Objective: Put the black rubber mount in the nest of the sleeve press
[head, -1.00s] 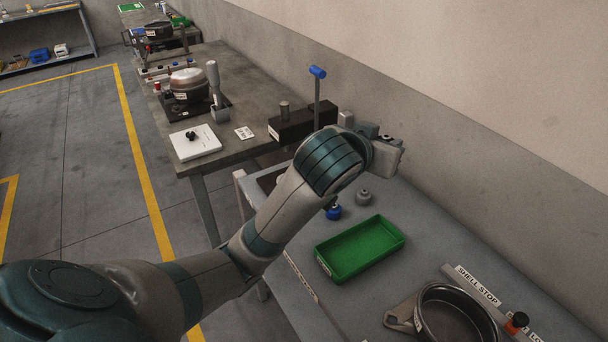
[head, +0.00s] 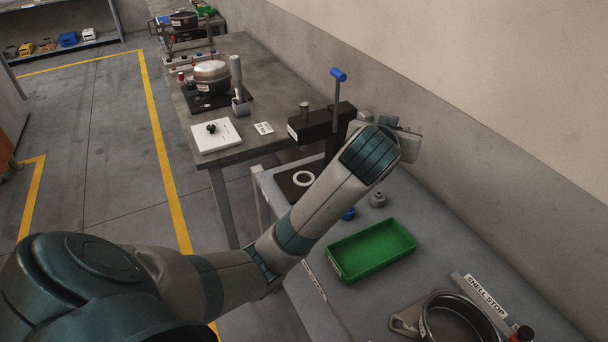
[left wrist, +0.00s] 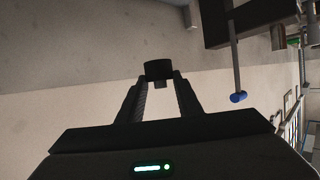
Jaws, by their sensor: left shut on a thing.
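My left gripper (left wrist: 158,82) is shut on a small black cylindrical piece, the black rubber mount (left wrist: 159,69), held between the fingertips in the left wrist view. In the head view my wrist hides the fingers and the mount. The sleeve press, a dark block (head: 318,124) with a blue-ended lever (head: 338,75), stands at the far end of the near bench, left of my wrist. A white ring (head: 303,178) on a dark plate lies below it and may be its nest. The press also shows in the left wrist view (left wrist: 250,18), above and right of the mount. My right gripper is not in view.
An empty green tray (head: 372,249) lies on the near bench. A small grey part (head: 378,199) and a partly hidden blue part (head: 348,214) stand behind it. A black round shell (head: 460,318) sits at front right. The wall runs close along the right.

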